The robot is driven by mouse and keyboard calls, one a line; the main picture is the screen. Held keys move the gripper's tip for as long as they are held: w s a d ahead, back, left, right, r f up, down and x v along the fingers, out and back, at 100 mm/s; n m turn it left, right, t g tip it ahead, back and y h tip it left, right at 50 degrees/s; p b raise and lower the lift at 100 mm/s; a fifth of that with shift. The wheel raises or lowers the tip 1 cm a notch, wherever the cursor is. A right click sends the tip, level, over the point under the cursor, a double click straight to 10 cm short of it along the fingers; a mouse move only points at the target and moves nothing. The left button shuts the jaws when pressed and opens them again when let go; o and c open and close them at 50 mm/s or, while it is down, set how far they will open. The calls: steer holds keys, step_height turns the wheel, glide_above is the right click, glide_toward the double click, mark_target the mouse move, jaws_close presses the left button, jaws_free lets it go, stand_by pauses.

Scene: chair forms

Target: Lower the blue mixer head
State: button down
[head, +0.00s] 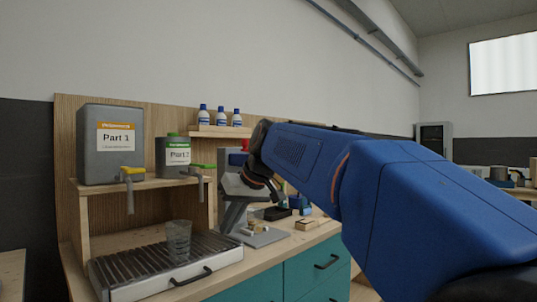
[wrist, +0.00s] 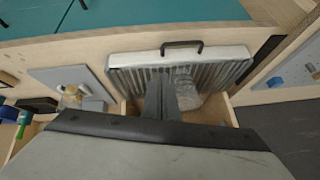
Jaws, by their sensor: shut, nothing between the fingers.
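My gripper (head: 226,226) is grey and points down beside the right back part of the drip tray. In the wrist view, its fingers (wrist: 162,82) are together and empty, in front of the slatted tray and next to a clear cup. A grey upright with a red knob (head: 245,145) shows behind my gripper. I cannot make out a blue mixer head for certain; my blue arm covers much of that area. A grey plate (head: 266,238) lies on the bench to the right of my gripper, and also shows in the wrist view (wrist: 72,84).
The drip tray (head: 135,284) has a black handle and holds the clear cup (head: 178,240). Two grey containers, Part 1 (head: 105,160) and Part 2 (head: 172,157), stand on the shelf above with taps. Small blocks (head: 306,225) crowd the bench. Teal drawers (head: 305,272) are below.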

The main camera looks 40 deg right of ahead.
steer(key=w+d+r+t, duration=0.1)
steer(key=w+d+r, duration=0.2)
steer(key=d+r, duration=0.45)
steer(key=w+d+r+t, duration=0.1)
steer(key=w+d+r, duration=0.3)
steer(key=d+r, duration=0.35)
steer(key=s+d+r+n+t, duration=0.1)
steer(key=d+r+n+t, duration=0.1)
steer(key=d+r, duration=1)
steer(key=d, duration=0.2)
steer(key=shift+s+d, duration=0.25)
steer(key=shift+d, duration=0.15)
steer(key=shift+w, duration=0.1)
steer(key=s+d+f+x, duration=0.1)
steer(key=f+x, duration=0.1)
steer(key=x, duration=1)
steer(key=shift+w+a+f, duration=0.15)
steer(key=shift+a+f, duration=0.1)
steer(key=shift+a, duration=0.05)
